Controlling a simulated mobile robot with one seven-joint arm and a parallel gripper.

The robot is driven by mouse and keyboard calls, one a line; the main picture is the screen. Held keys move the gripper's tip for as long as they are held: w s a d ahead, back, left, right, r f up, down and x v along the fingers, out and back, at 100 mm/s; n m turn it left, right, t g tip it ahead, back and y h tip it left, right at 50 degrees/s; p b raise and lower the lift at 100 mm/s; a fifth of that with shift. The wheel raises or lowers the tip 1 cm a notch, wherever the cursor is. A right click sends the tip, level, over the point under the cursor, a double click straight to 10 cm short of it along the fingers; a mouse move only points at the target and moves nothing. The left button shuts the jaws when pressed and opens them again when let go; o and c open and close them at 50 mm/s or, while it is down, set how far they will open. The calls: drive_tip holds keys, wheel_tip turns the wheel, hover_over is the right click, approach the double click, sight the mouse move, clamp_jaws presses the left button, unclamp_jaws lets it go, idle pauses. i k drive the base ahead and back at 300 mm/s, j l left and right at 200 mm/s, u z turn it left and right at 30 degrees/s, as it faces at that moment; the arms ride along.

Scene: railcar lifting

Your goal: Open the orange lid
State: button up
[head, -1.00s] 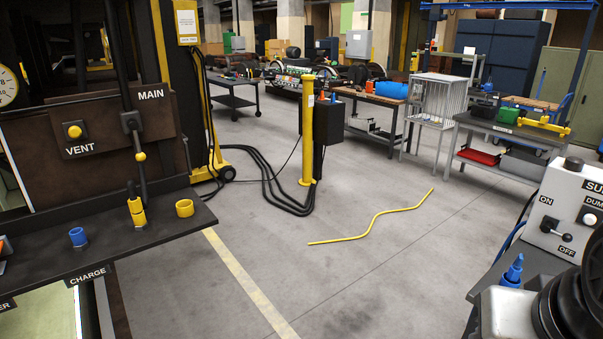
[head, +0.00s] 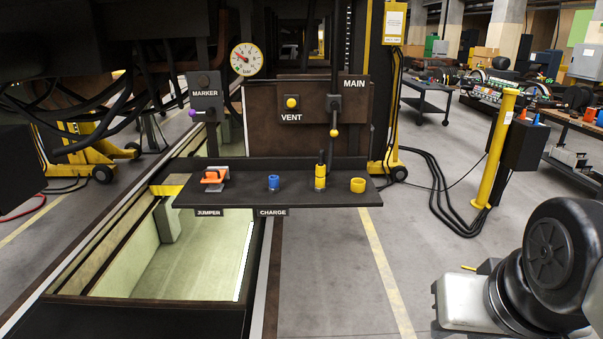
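The orange lid (head: 213,176) is small and sits at the left end of a black shelf (head: 340,197), above the JUMPER label. It lies on a grey socket body (head: 212,187), and it looks closed, though it is too small to be sure. My gripper is not in view. Only dark and pale links of my arm show at the lower right, well to the right of the shelf.
The shelf also bears a blue cup (head: 273,183), a black and yellow plug (head: 320,172) and a yellow ring (head: 357,185). A lit pit (head: 180,265) lies below left. A yellow post (head: 494,150) with black hoses stands right; open floor lies between.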

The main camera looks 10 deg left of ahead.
sight(210, 176)
drive_tip(key=u, duration=1.2)
drive_tip(key=i+j+z, duration=0.1)
drive_tip(key=i+j, duration=0.45)
drive_tip(key=i, duration=0.35)
drive_tip(key=i+j+z, duration=0.15)
drive_tip(key=i+j, duration=0.5)
drive_tip(key=i, duration=0.2)
drive_tip(key=i+j+z, duration=0.1)
drive_tip(key=i+j, duration=0.65)
drive_tip(key=i, duration=0.1)
